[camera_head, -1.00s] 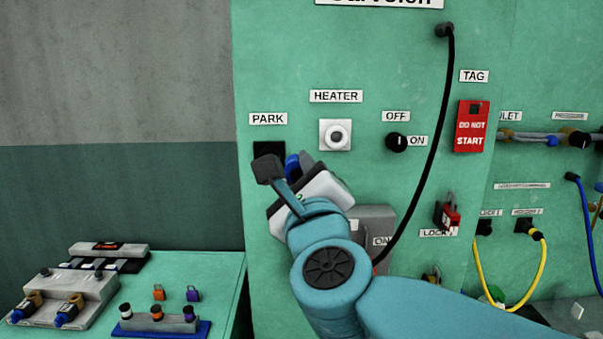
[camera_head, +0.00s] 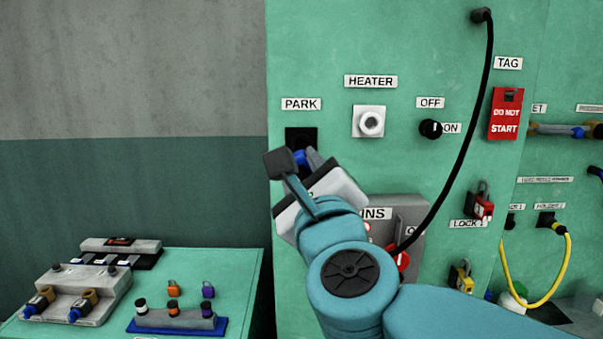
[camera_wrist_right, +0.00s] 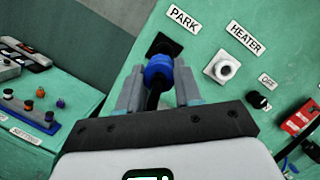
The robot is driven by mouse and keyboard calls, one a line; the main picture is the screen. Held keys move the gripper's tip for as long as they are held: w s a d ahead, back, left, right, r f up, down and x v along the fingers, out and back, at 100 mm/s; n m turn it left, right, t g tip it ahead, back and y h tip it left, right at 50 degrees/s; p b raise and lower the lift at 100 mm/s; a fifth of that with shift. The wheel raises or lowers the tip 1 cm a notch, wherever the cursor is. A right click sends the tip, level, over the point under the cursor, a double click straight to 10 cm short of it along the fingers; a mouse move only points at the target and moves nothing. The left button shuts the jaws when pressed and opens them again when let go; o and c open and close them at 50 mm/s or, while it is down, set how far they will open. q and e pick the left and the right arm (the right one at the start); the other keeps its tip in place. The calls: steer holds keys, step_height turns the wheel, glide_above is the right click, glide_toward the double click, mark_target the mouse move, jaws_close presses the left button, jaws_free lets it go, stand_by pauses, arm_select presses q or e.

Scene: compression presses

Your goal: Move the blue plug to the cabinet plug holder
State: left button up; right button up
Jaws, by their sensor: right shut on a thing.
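The blue plug (camera_wrist_right: 158,68) is between the fingers of my right gripper (camera_wrist_right: 160,88), which is shut on it. In the head view a small blue part of the plug (camera_head: 303,160) shows beside the gripper (camera_head: 292,160). The black square holder under the PARK label (camera_head: 301,137) is on the green cabinet face. The plug's front end is right at this holder (camera_wrist_right: 165,45) in the wrist view; I cannot tell how deep it sits. The gripper and wrist hide most of the plug in the head view. My left gripper is not in view.
A white HEATER socket (camera_head: 369,122) and a black OFF/ON knob (camera_head: 431,129) are right of the holder. A black cable (camera_head: 470,130) hangs across the cabinet. A grey box with a red switch (camera_head: 400,255) is below. A green bench (camera_head: 235,270) with fittings stands at left.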

mark_target(304, 155)
steer(key=shift+w+a, duration=0.1)
steer(key=shift+w, duration=0.2)
steer(key=shift+d+f+p+x, duration=0.1)
steer(key=shift+d+f+x, duration=0.05)
steer(key=shift+x, duration=0.7)
steer(key=shift+d+f+p+x, duration=0.1)
steer(key=shift+d+p+x, duration=0.05)
steer(key=shift+x, duration=0.65)
steer(key=shift+d+f+p+x, duration=0.1)
steer(key=shift+f+x, duration=0.05)
steer(key=shift+x, duration=0.7)
steer(key=shift+w+d, duration=0.1)
steer(key=shift+w, duration=0.05)
steer(key=shift+b, duration=0.35)
steer(key=shift+w, duration=0.2)
steer(key=shift+w, duration=0.35)
steer(key=shift+w, duration=0.25)
steer(key=shift+w, duration=0.35)
